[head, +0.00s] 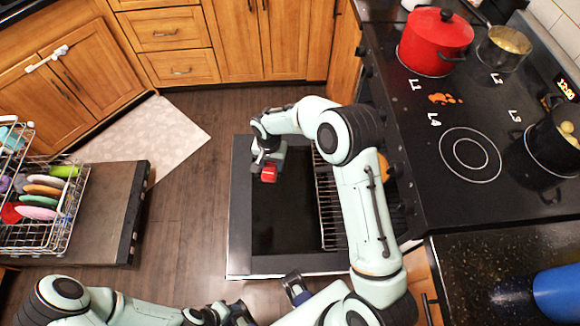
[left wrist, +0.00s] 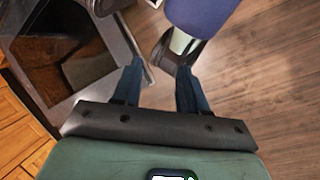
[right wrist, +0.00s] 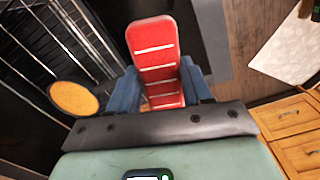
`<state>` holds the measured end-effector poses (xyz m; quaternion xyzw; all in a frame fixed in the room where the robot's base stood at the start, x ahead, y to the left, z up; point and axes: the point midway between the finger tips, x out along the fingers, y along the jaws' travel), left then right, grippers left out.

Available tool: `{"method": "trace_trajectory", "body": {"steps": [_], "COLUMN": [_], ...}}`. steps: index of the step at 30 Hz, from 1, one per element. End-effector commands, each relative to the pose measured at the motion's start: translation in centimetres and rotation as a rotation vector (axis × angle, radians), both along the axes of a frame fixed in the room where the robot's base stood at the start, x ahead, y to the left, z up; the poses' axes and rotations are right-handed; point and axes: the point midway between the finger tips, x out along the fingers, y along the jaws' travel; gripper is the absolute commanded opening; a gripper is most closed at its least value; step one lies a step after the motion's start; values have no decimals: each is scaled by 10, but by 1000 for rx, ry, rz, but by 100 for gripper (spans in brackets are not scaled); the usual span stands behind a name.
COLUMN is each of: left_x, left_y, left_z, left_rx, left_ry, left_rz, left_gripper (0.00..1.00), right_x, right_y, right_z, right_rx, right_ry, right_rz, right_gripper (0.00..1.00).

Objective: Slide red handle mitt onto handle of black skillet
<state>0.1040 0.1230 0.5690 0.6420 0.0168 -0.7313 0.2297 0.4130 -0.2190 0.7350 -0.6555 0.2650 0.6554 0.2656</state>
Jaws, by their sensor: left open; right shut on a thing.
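My right gripper (head: 268,158) is shut on the red handle mitt (head: 268,174) and holds it above the open oven door. In the right wrist view the mitt (right wrist: 155,60) sticks out past the blue fingers, with pale stripes across it. A round tan thing with a dark rim (right wrist: 75,98) lies left of the fingers by the wire rack. It may be the black skillet with food in it, but I see no handle clearly. My left gripper (head: 232,315) is low in the head view. Its fingers (left wrist: 155,85) are open and empty in the left wrist view.
The lowered oven door (head: 242,258) and a wire rack (head: 326,200) lie under my right arm. The stove (head: 405,125) holds a red pot (head: 436,45) and other pots. A dishwasher rack (head: 40,235) is pulled out at left. Floor between them is clear.

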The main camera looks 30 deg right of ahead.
Motion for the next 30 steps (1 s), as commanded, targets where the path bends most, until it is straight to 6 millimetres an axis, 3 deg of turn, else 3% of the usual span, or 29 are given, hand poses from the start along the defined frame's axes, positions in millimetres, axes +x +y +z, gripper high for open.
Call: {"method": "trace_trajectory", "body": {"steps": [1, 3, 6, 10, 17, 30], "left_x": [-4, -3, -2, 1, 3, 3], "left_y": [1, 1, 1, 1, 1, 1], "left_z": [-23, -39, -58, -74, -85, -85], "left_rx": [3, 4, 6, 7, 8, 8], "left_ry": [-3, -10, -20, -31, -39, -40], "left_rz": [3, 5, 8, 11, 12, 13], "left_gripper": [43, 43, 43, 43, 43, 43], "right_x": [3, 11, 23, 34, 44, 44], "right_y": [-13, -30, -53, -74, -89, -91], "right_z": [-40, -75, -115, -148, -170, -171], "right_rx": [-4, -5, -5, -3, 1, 1], "right_ry": [6, 4, 1, 0, 0, 0], "right_rz": [-178, -437, -762, -1058, -1285, -1307], "right_gripper": [7, 7, 7, 7, 7, 7]}}
